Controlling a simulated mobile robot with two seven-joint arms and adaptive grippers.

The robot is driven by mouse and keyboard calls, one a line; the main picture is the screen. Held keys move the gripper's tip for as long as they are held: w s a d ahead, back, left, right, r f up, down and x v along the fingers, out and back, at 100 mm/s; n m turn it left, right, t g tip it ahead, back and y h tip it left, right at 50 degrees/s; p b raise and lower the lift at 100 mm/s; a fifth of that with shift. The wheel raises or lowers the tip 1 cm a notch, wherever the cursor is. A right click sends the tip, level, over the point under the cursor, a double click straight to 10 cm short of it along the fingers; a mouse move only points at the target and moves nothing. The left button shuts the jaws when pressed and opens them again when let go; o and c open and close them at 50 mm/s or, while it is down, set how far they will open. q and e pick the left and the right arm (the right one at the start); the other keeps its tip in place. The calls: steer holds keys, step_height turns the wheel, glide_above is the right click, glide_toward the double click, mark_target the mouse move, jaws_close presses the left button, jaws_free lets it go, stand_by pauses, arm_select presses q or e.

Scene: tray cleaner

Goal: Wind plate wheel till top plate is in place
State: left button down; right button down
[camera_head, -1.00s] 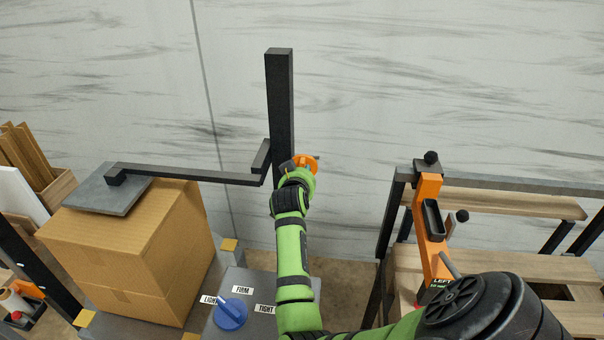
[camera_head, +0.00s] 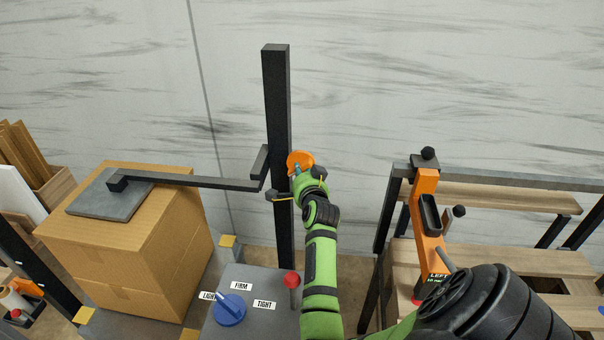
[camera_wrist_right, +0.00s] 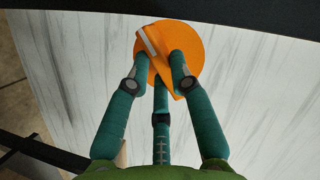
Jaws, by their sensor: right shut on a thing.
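The orange plate wheel (camera_head: 299,160) is on the black upright post (camera_head: 277,110). It also shows as an orange disc with a raised grip in the right wrist view (camera_wrist_right: 197,45). My right gripper (camera_head: 303,180) is at the wheel, and its teal fingers (camera_wrist_right: 163,65) are shut around the raised grip. The grey top plate (camera_head: 88,203) hangs from a black arm (camera_head: 200,181) over the cardboard box (camera_head: 100,235). It lies flat on or just above the box top; I cannot tell whether it touches. My left gripper is not in view.
A blue dial (camera_head: 230,311) with FIRM, LIGHT and TIGHT labels and a red-knobbed lever (camera_head: 292,280) are on the grey base below. An orange lever unit (camera_head: 427,215) stands by a wooden-slatted rack (camera_head: 500,262) at right. A wall is behind the post.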

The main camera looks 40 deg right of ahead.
steer(key=shift+f+m+t+b, duration=0.25)
steer(key=shift+m+t+b, duration=0.45)
steer(key=shift+m, duration=0.6)
steer(key=shift+a, duration=0.1)
steer(key=c, duration=1.4)
jaws_free()
steer(key=shift+w, duration=0.1)
steer(key=shift+o, duration=0.2)
